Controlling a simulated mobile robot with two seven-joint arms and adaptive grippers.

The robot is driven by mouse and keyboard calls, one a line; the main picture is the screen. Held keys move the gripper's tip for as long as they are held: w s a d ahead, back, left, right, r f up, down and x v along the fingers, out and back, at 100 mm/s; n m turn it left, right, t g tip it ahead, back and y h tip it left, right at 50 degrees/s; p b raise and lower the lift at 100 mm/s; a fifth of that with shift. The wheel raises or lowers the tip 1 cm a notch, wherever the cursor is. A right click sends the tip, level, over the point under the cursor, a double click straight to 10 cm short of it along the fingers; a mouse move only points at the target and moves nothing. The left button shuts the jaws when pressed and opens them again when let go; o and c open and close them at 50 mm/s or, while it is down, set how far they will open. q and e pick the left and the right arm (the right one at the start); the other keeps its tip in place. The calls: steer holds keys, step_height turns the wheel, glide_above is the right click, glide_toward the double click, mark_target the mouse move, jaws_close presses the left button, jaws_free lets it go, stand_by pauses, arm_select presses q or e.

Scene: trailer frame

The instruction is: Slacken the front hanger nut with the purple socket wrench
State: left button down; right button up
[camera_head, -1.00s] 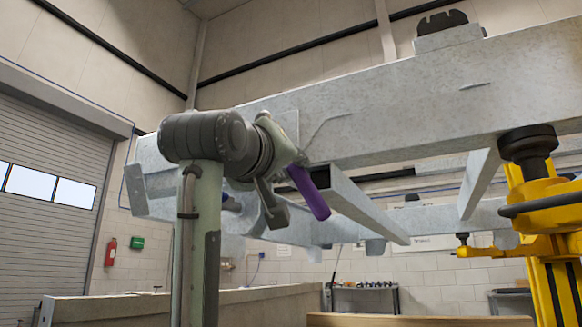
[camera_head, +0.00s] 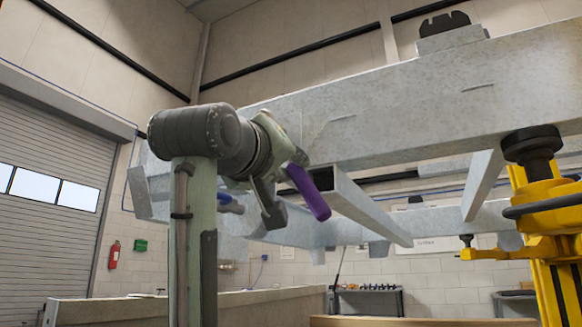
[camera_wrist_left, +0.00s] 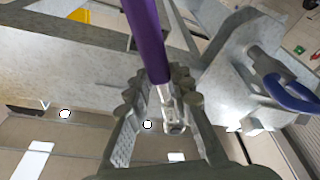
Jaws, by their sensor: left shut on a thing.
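My left gripper (camera_head: 284,184) is shut on the purple socket wrench in front of the galvanised trailer frame (camera_head: 400,110). The wrench's purple handle (camera_head: 310,192) slants down to the right from the fingers. In the left wrist view the handle (camera_wrist_left: 148,40) runs up out of the picture, and its bright metal end (camera_wrist_left: 172,112) lies between the ridged fingers. A blue-handled tool (camera_wrist_left: 285,92) sits at a grey bracket (camera_wrist_left: 235,85) to the right; its blue part (camera_head: 230,204) shows behind my wrist in the head view. I cannot make out the front hanger nut. My right gripper is out of view.
A yellow stand (camera_head: 550,215) with a black pad bears the frame at the right. A cross member (camera_head: 365,208) runs behind the wrench. A bench with several small items (camera_head: 368,289) stands at the back. A low grey wall (camera_head: 120,310) is at lower left.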

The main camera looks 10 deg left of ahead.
arm_select(q)
steer(key=shift+s, duration=0.15)
steer(key=shift+s+a, duration=0.35)
steer(key=shift+s, duration=0.55)
steer(key=shift+s+a, duration=0.35)
steer(key=shift+s, duration=0.55)
steer(key=c, duration=1.9)
jaws_free()
jaws_close()
